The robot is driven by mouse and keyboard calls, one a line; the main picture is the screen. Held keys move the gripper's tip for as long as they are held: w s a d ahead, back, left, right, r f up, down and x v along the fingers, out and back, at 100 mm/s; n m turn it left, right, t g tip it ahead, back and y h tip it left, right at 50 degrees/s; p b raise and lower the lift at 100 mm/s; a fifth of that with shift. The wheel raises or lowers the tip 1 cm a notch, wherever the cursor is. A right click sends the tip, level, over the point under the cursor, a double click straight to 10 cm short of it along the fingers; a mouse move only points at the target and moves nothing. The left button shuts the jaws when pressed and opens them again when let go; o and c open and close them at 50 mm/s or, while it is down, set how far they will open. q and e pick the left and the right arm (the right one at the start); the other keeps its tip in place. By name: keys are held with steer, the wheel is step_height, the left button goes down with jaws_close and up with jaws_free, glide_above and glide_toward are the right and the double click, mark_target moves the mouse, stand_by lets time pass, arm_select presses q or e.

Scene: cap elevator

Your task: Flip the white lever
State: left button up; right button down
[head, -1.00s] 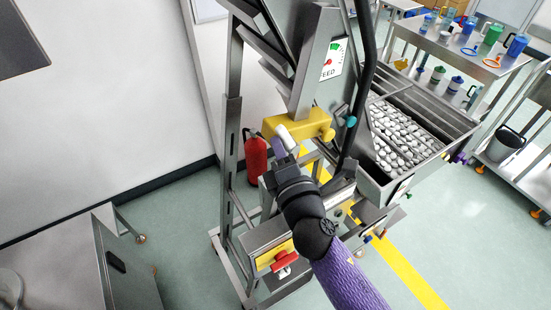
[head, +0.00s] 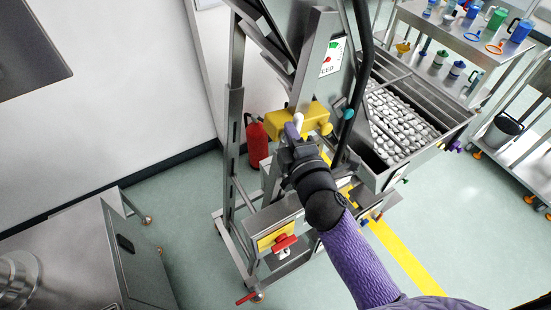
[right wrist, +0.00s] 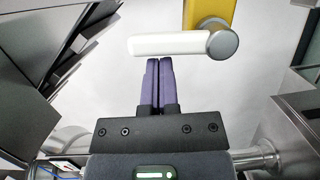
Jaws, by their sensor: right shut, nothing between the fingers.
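The white lever (head: 298,119) sits on the front of the yellow housing (head: 317,117) on the machine. In the right wrist view the lever (right wrist: 168,44) lies level, reaching left from a round grey pivot (right wrist: 222,44) below the yellow part (right wrist: 212,10). My right gripper (head: 291,130) is at the lever in the head view and hides part of it. In the right wrist view its purple fingers (right wrist: 160,60) are together and empty, with their tips just below the lever. I cannot tell whether they touch it. My left gripper is not in view.
A red emergency knob (head: 284,243) is on a yellow-faced box lower on the machine. A black hose (head: 361,85) runs beside the housing. A bin of caps (head: 398,120) is to the right. A fire extinguisher (head: 257,143) stands behind. A metal cabinet (head: 85,235) is at lower left.

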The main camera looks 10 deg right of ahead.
steer(key=shift+s, duration=0.1)
stand_by(0.4)
steer(key=s+d+b, duration=0.1)
steer(key=s+b, duration=0.1)
steer(key=s, duration=0.7)
steer(key=shift+s, duration=0.35)
